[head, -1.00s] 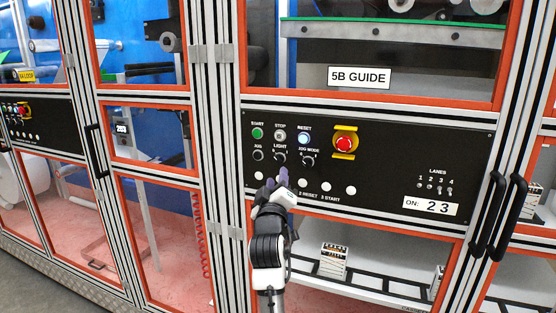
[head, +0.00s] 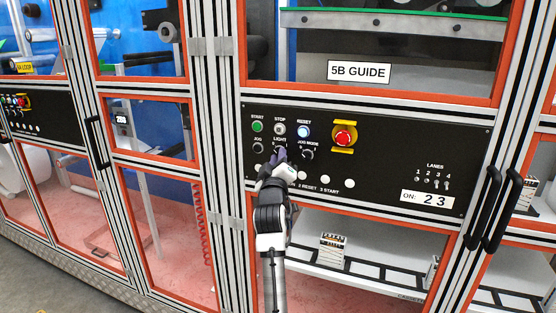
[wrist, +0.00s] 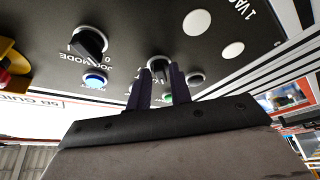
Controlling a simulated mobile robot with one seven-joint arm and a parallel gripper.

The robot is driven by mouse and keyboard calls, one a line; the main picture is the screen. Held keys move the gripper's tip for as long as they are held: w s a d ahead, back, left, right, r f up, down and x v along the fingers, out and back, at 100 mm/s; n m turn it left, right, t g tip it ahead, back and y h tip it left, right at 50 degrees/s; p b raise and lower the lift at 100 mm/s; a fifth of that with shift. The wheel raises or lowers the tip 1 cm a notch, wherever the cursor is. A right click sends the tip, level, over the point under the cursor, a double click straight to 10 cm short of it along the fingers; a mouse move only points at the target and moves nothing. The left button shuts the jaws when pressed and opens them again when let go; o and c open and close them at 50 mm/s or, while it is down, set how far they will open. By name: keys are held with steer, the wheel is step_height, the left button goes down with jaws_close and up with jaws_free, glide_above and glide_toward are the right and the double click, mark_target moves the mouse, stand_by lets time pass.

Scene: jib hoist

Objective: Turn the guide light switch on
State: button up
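The guide light switch is a black rotary knob under the LIGHT label (head: 279,140) on the black panel below the 5B GUIDE sign (head: 359,72). In the head view my gripper (head: 279,155) covers most of this knob. In the wrist view, which is turned over, the light knob (wrist: 159,66) shows between the tips of my two dark fingers (wrist: 160,75). The fingers are apart, one on each side of the knob. Whether they touch it I cannot tell. The knob's setting is hidden.
The JOG knob (head: 258,149) and JOG MODE knob (head: 307,152) flank the light switch. Above are the green START (head: 257,127), the STOP (head: 279,129) and the lit RESET (head: 303,132) buttons. A red emergency stop (head: 343,138) is to the right. Door handles (head: 495,210) stand out farther right.

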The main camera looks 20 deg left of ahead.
jaws_close()
steer(key=shift+f+m+b, duration=0.1)
steer(key=shift+m+b, duration=0.2)
steer(key=shift+b, duration=0.35)
steer(key=m+h+b, duration=0.4)
steer(key=m+b, duration=0.3)
steer(key=m, duration=0.1)
steer(key=a+m+h+b, duration=0.1)
steer(key=m+h+b, duration=0.3)
steer(key=m+b, duration=0.3)
steer(key=m+h+b, duration=0.3)
steer(key=m+b, duration=0.3)
steer(key=m, duration=0.3)
steer(key=shift+a+r+m+h+b, duration=0.3)
steer(key=shift+a+r+h+b, duration=0.05)
steer(key=shift+h+b, duration=0.05)
steer(key=shift+m, duration=0.3)
steer(key=o, duration=0.7)
jaws_free()
steer(key=shift+w+f, duration=0.1)
steer(key=shift+f, duration=0.05)
steer(key=shift+c, duration=0.2)
